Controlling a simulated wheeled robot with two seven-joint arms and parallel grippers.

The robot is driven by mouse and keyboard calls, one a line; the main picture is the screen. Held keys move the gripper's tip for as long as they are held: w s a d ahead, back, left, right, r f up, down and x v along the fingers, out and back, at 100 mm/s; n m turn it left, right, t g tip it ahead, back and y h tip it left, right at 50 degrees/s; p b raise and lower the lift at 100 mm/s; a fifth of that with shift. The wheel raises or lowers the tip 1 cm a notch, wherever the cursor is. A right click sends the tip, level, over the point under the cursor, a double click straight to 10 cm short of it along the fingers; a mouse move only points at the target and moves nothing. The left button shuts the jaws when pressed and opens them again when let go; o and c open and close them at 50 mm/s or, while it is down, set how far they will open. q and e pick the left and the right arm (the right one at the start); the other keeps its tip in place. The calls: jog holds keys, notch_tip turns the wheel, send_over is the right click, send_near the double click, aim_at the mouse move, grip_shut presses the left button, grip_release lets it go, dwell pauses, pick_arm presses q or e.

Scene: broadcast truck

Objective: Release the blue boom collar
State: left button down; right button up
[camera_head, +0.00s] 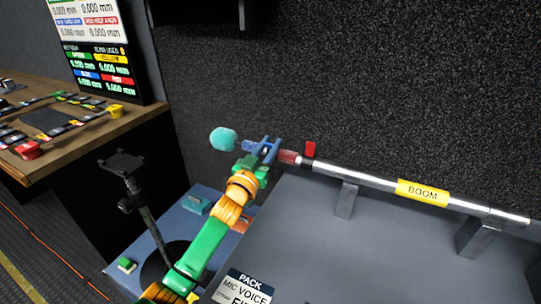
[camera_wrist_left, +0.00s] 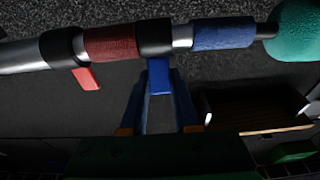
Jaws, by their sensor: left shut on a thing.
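The boom (camera_head: 350,176) is a silver pole with a yellow BOOM label, lying across grey supports. Near its left end are a red sleeve (camera_head: 288,157) and a red lever (camera_head: 310,149). The wrist view shows the blue sleeve (camera_wrist_left: 223,34), with a black collar (camera_wrist_left: 155,38) between it and the red sleeve (camera_wrist_left: 110,43). A blue lever (camera_wrist_left: 159,75) hangs from this black collar. My left gripper (camera_head: 264,149) is at the pole; its fingers (camera_wrist_left: 160,92) are closed on the blue lever from both sides. My right gripper is not in view.
A teal foam windscreen (camera_head: 222,139) caps the pole's end. A grey surface (camera_head: 310,240) lies below the pole, with a PACK card (camera_head: 243,289). A dark stand (camera_head: 140,200) is left of my arm. A wooden desk (camera_head: 60,150) with a screen is at left.

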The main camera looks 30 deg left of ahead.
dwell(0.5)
pick_arm(q)
jog(key=c, duration=0.6)
grip_release()
jog(key=shift+c, duration=0.2)
jog(key=shift+s, duration=0.1)
jog(key=s+f, duration=0.1)
jog(key=s, duration=0.5)
jog(key=shift+s+d+f+b, duration=0.25)
jog(key=shift+s+f+b, duration=0.05)
jog(key=shift+s+f, duration=0.05)
